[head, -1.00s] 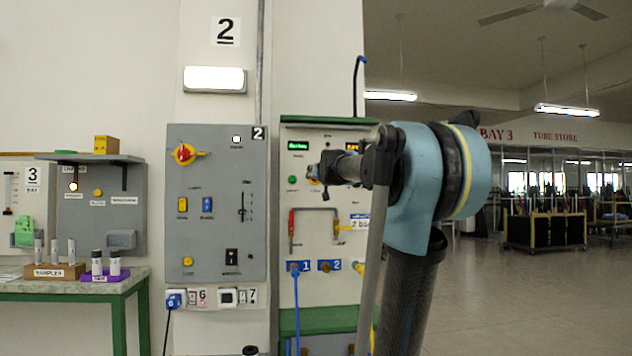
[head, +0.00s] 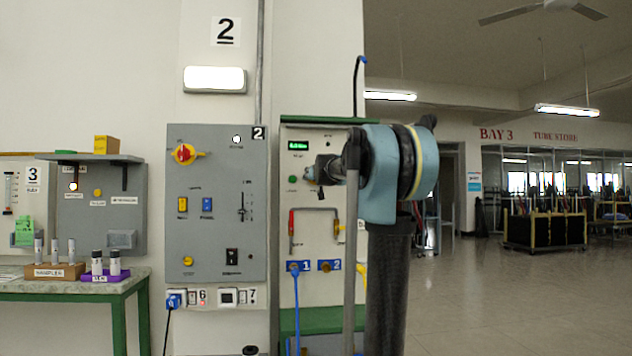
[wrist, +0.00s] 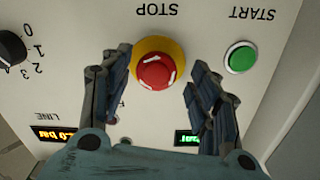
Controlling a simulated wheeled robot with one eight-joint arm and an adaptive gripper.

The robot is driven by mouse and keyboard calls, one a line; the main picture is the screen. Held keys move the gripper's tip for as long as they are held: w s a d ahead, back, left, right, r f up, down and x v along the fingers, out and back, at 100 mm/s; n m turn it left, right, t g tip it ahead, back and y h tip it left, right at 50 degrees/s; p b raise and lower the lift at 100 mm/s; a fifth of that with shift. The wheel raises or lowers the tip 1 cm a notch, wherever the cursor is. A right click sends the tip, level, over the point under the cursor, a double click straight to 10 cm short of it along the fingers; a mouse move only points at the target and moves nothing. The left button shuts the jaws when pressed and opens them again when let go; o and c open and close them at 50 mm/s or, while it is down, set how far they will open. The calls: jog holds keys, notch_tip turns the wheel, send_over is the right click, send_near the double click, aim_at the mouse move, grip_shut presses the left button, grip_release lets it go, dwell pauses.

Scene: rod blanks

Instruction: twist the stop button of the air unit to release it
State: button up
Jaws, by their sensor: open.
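The stop button (wrist: 155,71) is a red mushroom head with white marks on a yellow collar, on the pale front panel of the air unit (head: 300,265). The wrist view shows it upside down under the STOP label. My gripper (wrist: 160,82) is open, with one finger on each side of the button; a gap shows between each finger and the button. In the head view my gripper (head: 316,172) is at the upper part of the air unit, and it and my arm hide the stop button there.
A green START button (wrist: 241,57) sits beside the stop button. A black rotary knob (wrist: 10,47) is on the other side. Lit displays (wrist: 187,137) lie below in the wrist view. A grey switch panel (head: 216,225) stands left of the air unit.

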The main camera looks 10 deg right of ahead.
jog(key=shift+c, duration=0.6)
jog(key=c, duration=1)
jog(key=shift+o, duration=0.2)
jog(key=m, duration=0.3)
jog(key=shift+m, duration=2.4)
jog(key=o, duration=1.1)
jog(key=shift+c, duration=0.2)
jog(key=shift+d+f, duration=0.1)
